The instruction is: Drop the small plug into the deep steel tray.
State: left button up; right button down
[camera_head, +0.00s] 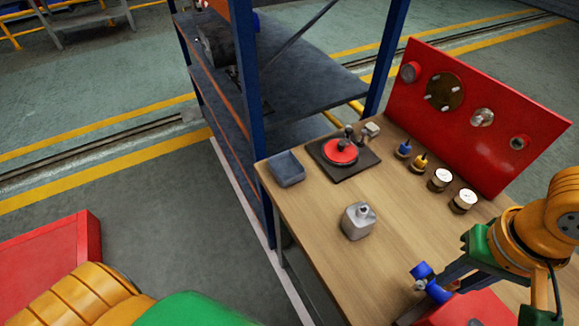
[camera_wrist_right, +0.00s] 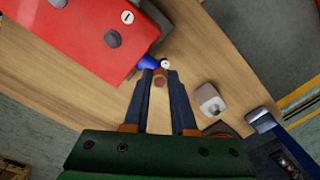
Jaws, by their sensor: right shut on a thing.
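The deep steel tray (camera_head: 287,169) is a small grey-blue open box at the far left corner of the wooden table, and looks empty. My right gripper (camera_head: 436,284) is low over the table's right part, well apart from the tray. In the wrist view the fingers of this gripper (camera_wrist_right: 161,76) close on a small brownish-red round piece (camera_wrist_right: 160,81), apparently the small plug. The plug is hard to make out in the head view. A blue fitting (camera_wrist_right: 149,62) with a pale round end is just beyond the fingertips. My left gripper is out of view.
A grey metal can (camera_head: 358,221) stands between my right gripper and the tray. A black plate with a red disc (camera_head: 341,151) lies beside the tray. A red box (camera_head: 470,311) is close to the gripper. Small parts line the red upright panel (camera_head: 460,110).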

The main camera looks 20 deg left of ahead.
aim_at(292, 172)
jog(key=i+j+z, duration=0.25)
jog(key=j+z, duration=0.2)
jog(key=j, duration=0.35)
jog(key=i+j+z, duration=0.15)
jog(key=j+z, duration=0.35)
jog(key=j, duration=0.3)
jog(key=j+z, duration=0.45)
jog(key=j, duration=0.4)
jog(key=k+j+z, duration=0.15)
jog(key=j+z, duration=0.3)
jog(key=j, duration=0.4)
